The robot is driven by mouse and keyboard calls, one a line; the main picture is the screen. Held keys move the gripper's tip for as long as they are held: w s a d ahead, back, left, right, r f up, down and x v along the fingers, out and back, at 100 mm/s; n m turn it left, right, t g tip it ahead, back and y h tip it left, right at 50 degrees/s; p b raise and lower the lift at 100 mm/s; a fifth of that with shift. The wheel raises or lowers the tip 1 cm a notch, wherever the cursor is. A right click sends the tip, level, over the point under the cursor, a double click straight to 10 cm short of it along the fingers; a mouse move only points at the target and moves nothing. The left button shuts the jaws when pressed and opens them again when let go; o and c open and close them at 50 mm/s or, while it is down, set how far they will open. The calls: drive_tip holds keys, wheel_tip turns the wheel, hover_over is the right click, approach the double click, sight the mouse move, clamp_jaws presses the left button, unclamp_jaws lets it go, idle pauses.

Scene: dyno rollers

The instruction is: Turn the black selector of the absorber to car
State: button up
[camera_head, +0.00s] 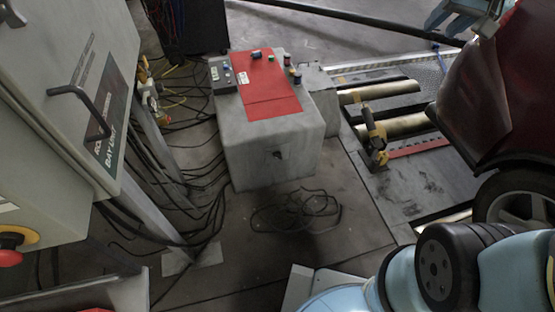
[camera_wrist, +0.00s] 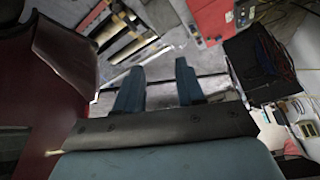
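The absorber (camera_head: 275,150) is a grey block with a red top plate (camera_head: 270,100). A dark box (camera_head: 222,77) with small buttons lies on its left edge, and several small knobs or cans stand along its far and right edges. I cannot tell which small part is the black selector. In the wrist view, the red plate (camera_wrist: 208,18) and the dark box (camera_wrist: 243,12) show at the top, partly cut off. My gripper (camera_wrist: 158,85) is open and empty, its two blue fingers apart. In the head view my gripper (camera_head: 462,14) is at the top right, well away from the absorber.
A red car (camera_head: 500,90) stands at the right, close to my gripper. A grey cabinet (camera_head: 60,60) stands at the left. Loose cables (camera_head: 295,212) lie on the floor before the absorber.

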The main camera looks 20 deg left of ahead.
drive_tip(key=w+a+f+y, duration=0.1)
drive_tip(key=w+a+f, duration=1.2)
drive_tip(key=w+a, duration=0.3)
drive_tip(key=w+a+f+n+t+h, duration=0.1)
drive_tip(key=w+a+f, duration=0.2)
drive_tip(key=a+f, duration=0.55)
drive_tip(key=w+a+f+n+t, duration=0.1)
drive_tip(key=w+a+f, duration=0.35)
drive_tip(key=f, duration=0.75)
drive_tip(key=s+a+f+n+t, duration=0.1)
drive_tip(key=s+a+f, duration=0.15)
drive_tip(key=f, duration=0.55)
drive_tip(key=s+a+f+n+t, duration=0.1)
drive_tip(key=a+f, duration=0.2)
drive_tip(key=f, duration=0.5)
drive_tip(key=s+a+f+n, duration=0.1)
drive_tip(key=s+a+f, duration=0.15)
drive_tip(key=f, duration=0.55)
drive_tip(key=s+f+n+t, duration=0.25)
drive_tip(key=s+f, duration=0.35)
drive_tip(key=f, duration=0.7)
drive_tip(key=n+t+y, duration=0.2)
drive_tip(key=n, duration=0.2)
approach(277, 156)
drive_tip(key=f+x, duration=0.1)
drive_tip(key=x, duration=0.7)
